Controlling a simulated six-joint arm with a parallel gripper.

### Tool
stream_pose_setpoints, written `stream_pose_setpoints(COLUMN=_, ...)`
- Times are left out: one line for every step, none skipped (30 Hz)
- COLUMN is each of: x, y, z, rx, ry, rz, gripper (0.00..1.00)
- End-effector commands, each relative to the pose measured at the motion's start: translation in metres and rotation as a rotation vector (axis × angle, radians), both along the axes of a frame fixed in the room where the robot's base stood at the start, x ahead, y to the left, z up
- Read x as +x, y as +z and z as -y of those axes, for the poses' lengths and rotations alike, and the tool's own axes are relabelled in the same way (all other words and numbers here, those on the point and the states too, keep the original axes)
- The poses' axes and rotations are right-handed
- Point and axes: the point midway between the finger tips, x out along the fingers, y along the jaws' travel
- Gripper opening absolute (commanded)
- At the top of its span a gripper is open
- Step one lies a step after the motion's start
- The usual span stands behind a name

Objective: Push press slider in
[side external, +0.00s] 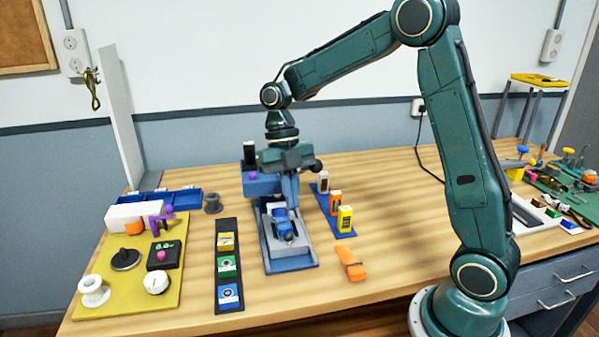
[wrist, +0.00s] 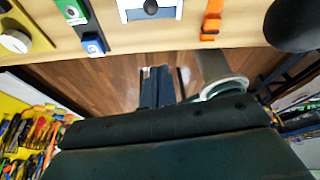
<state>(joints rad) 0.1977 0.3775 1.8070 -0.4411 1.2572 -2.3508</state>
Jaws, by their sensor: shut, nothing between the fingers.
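The press (side external: 290,263) stands mid-table, with a blue base and a blue upright housing (side external: 262,186) at its back. Its light grey slider (side external: 288,246) lies on the base, with a blue part and a dark round knob on top. In the wrist view only the press's near end (wrist: 150,12) shows at the top edge. My gripper (side external: 292,205) points down over the press, between housing and slider front. Its two fingers are together and empty, also in the wrist view (wrist: 157,72). I cannot tell whether the fingertips touch the slider.
Left of the press is a dark strip (side external: 229,297) with coloured blocks, then a yellow board (side external: 125,285) with knobs. Right are a blue rack (side external: 346,234) with coloured blocks and an orange piece (side external: 351,264). The table's front edge is near; bare wood lies around the press.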

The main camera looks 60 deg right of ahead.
Motion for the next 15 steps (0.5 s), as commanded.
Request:
stream_pose_setpoints(x=0.000, y=0.000, z=0.000, rx=0.001, ry=0.003, rz=-0.001, gripper=0.00)
stream_pose_setpoints(x=0.000, y=0.000, z=0.000, rx=0.001, ry=0.003, rz=-0.001, gripper=0.00)
stream_pose_setpoints(x=0.000, y=0.000, z=0.000, rx=0.000, ry=0.002, rz=-0.001, gripper=0.00)
stream_pose_setpoints(x=0.000, y=-0.001, z=0.000, rx=0.000, ry=0.002, rz=-0.001, gripper=0.00)
stream_pose_setpoints(x=0.000, y=-0.001, z=0.000, rx=0.000, ry=0.002, rz=-0.001, gripper=0.00)
stream_pose_setpoints(x=-0.001, y=-0.002, z=-0.001, rx=0.001, ry=0.001, rz=-0.001, gripper=0.00)
stream_pose_setpoints(x=-0.001, y=-0.003, z=-0.001, rx=0.001, ry=0.001, rz=-0.001, gripper=0.00)
stream_pose_setpoints(x=-0.001, y=-0.004, z=-0.001, rx=0.001, ry=0.001, rz=-0.001, gripper=0.00)
stream_pose_setpoints(x=-0.002, y=-0.006, z=-0.002, rx=0.001, ry=0.001, rz=-0.002, gripper=0.00)
stream_pose_setpoints(x=-0.002, y=-0.008, z=-0.002, rx=0.001, ry=0.001, rz=-0.002, gripper=0.00)
stream_pose_setpoints(x=-0.003, y=-0.010, z=-0.003, rx=0.002, ry=0.001, rz=-0.002, gripper=0.00)
stream_pose_setpoints(x=-0.004, y=-0.013, z=-0.003, rx=0.002, ry=0.000, rz=-0.002, gripper=0.00)
stream_pose_setpoints(x=-0.005, y=-0.016, z=-0.004, rx=0.001, ry=0.000, rz=-0.003, gripper=0.00)
stream_pose_setpoints(x=-0.006, y=-0.019, z=-0.004, rx=0.001, ry=0.000, rz=-0.003, gripper=0.00)
stream_pose_setpoints(x=-0.007, y=-0.023, z=-0.005, rx=0.001, ry=0.001, rz=-0.002, gripper=0.00)
